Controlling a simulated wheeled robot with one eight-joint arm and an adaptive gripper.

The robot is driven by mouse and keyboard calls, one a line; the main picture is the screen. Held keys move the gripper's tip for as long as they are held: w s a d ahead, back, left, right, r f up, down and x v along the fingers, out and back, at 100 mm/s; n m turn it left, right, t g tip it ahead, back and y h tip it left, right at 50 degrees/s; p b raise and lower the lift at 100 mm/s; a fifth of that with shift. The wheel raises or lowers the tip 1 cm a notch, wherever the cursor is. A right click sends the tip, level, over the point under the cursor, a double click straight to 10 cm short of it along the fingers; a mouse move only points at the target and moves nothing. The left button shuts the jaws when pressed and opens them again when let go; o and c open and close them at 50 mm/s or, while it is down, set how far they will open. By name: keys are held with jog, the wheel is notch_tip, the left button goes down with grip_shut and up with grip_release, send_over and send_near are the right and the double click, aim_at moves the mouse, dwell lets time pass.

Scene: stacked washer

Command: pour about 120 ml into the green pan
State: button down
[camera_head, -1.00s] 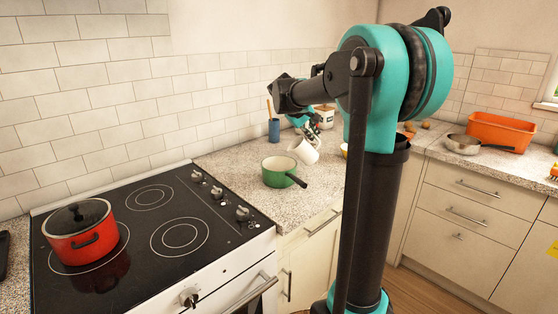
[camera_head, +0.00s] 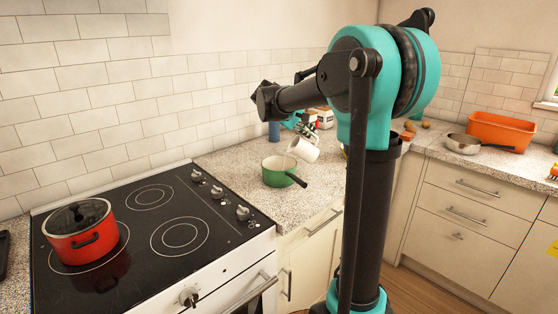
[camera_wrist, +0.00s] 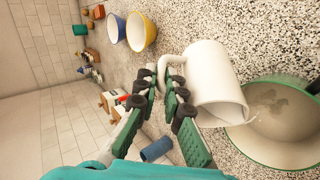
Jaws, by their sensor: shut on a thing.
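A white jug (camera_head: 303,149) hangs tilted just beyond the green pan in the head view. In the wrist view the white jug (camera_wrist: 215,85) has its mouth end towards the pan and overlapping its rim. My gripper (camera_wrist: 160,83) is shut on the jug's handle; in the head view my gripper (camera_head: 309,129) is small and partly hidden. The green pan (camera_head: 279,172) stands on the speckled counter, its dark handle pointing right. In the wrist view the pan (camera_wrist: 282,163) shows a pale grey patch inside. I cannot make out a falling stream or the liquid level.
A red lidded pot (camera_head: 80,235) sits on the black cooktop (camera_head: 130,245) at left. An orange tub (camera_head: 500,132) and steel pan (camera_head: 463,144) are far right.

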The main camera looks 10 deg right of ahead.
jog(key=shift+a+r, duration=0.15)
jog(key=shift+a+r+n+t+h, duration=0.15)
jog(key=shift+a+r+n+h, duration=0.1)
jog(key=shift+a+r+h, duration=0.4)
jog(key=shift+a+r+n+t+h, duration=0.15)
jog(key=shift+a+r+n+h, duration=0.15)
jog(key=shift+a+h, duration=0.5)
dwell(1.5)
jog(key=shift+a+r+h+p, duration=0.25)
jog(key=shift+a+h+p, duration=0.05)
jog(key=shift+a+h, duration=0.4)
